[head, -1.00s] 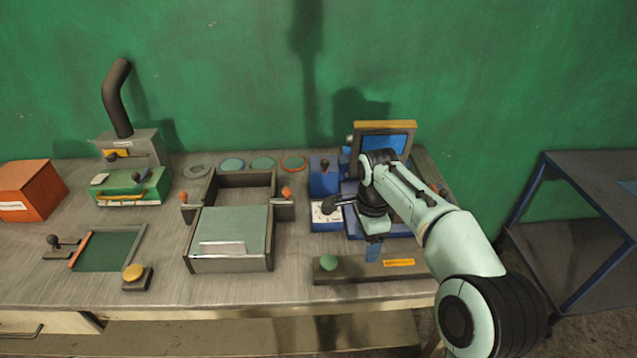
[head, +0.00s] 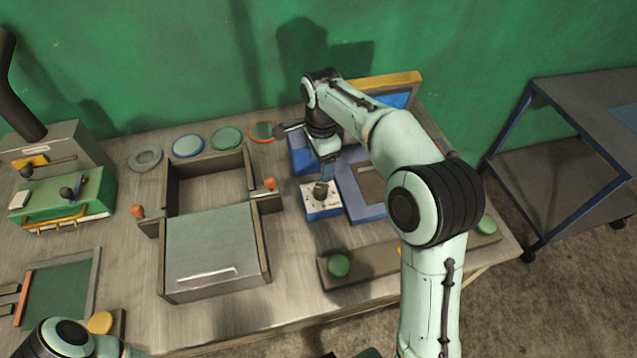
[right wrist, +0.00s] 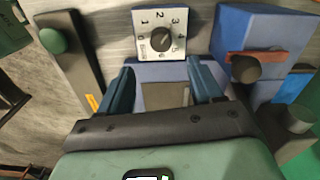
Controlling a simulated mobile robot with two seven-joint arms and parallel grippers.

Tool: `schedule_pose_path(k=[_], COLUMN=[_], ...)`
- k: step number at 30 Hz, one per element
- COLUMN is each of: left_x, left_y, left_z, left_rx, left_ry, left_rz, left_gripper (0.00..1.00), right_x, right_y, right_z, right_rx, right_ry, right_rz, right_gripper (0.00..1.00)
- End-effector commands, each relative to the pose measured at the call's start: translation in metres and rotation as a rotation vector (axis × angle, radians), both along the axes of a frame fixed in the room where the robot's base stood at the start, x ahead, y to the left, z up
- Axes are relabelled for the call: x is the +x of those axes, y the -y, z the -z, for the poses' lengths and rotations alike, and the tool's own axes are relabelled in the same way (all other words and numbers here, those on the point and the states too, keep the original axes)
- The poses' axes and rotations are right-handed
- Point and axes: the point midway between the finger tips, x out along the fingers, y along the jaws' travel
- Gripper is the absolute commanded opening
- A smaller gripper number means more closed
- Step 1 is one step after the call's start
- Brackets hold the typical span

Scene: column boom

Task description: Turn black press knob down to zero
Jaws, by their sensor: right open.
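The black press knob (head: 320,188) sits on a white dial plate (head: 335,201) at the front left of the blue press (head: 362,213). My right gripper (head: 327,172) points down close to the knob in the head view. In the right wrist view its two blue fingers (right wrist: 163,86) are apart and empty, with the knob beyond their tips. My left gripper is out of view; part of my left arm shows at the lower left.
A dark bar with green buttons (head: 339,266) lies in front of the press. A box with orange-knobbed sides (head: 262,240) stands to the left. A yellow-framed screen (head: 405,82) is behind my right arm. A blue-legged table (head: 560,157) stands at the right.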

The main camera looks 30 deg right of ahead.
Motion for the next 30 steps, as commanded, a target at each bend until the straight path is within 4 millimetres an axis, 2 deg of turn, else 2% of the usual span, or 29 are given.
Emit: schedule_pose_path(k=[1, 3, 12, 18, 27, 29, 30], left_x=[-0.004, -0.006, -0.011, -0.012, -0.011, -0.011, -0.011], left_y=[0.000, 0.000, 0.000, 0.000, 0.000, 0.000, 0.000], left_z=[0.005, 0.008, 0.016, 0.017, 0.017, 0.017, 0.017], left_rx=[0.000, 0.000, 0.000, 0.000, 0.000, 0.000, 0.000], left_ry=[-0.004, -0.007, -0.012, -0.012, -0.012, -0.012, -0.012], left_rz=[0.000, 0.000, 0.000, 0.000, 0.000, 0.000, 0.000], left_gripper=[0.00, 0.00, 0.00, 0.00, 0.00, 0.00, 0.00], right_x=[-0.002, -0.002, -0.001, 0.000, 0.000, 0.000, 0.000], right_y=[0.000, 0.000, 0.000, 0.000, 0.000, 0.000, 0.000], right_z=[0.016, 0.031, 0.085, 0.100, 0.101, 0.101, 0.101], right_rx=[0.000, -0.001, -0.001, 0.000, 0.000, 0.000, 0.000], right_ry=[-0.008, -0.008, -0.004, -0.003, -0.001, -0.001, -0.001], right_rz=[0.001, 0.000, -0.001, -0.001, -0.001, -0.001, -0.001], right_gripper=[0.65, 0.65, 0.65, 0.65, 0.65, 0.49, 0.36])
